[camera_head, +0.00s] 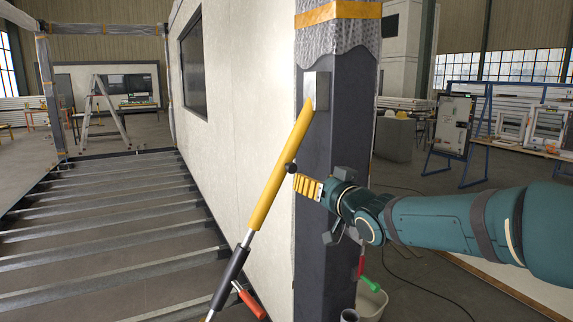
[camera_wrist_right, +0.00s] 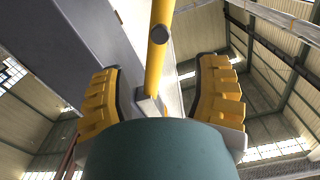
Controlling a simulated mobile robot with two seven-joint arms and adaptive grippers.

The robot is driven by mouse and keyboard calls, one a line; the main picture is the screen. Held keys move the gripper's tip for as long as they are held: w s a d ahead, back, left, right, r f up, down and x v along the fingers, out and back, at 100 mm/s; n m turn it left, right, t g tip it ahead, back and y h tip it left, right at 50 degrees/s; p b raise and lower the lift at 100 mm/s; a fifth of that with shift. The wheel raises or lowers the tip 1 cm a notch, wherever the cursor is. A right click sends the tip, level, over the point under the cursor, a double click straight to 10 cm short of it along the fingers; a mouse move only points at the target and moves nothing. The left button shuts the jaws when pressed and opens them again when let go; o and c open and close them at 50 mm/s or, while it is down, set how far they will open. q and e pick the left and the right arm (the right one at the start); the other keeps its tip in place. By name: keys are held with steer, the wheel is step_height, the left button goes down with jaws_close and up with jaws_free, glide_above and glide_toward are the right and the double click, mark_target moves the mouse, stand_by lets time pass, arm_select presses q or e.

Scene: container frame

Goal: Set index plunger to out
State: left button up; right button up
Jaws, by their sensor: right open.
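The index plunger appears to be the small dark round knob (camera_head: 291,168) on the side of a yellow diagonal prop tube (camera_head: 268,190). In the right wrist view the knob (camera_wrist_right: 159,34) faces me end-on, ahead of the gap between my fingers. I cannot tell whether it is in or out. My right gripper (camera_head: 299,184) has yellow ribbed fingers and is beside the tube, just right of the knob in the head view. Its fingers (camera_wrist_right: 160,66) are spread, with nothing gripped between them. My left gripper is not in view.
The tube's top meets a metal plate (camera_head: 316,88) on a dark post (camera_head: 340,130) close behind my right gripper. A red lever (camera_head: 249,302) sits lower on the prop. A white bucket (camera_head: 372,300) stands at the post's foot. Open floor joists (camera_head: 110,230) lie left.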

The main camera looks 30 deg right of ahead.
mark_target(293, 170)
steer(key=w, duration=1.3)
steer(key=shift+w, duration=0.15)
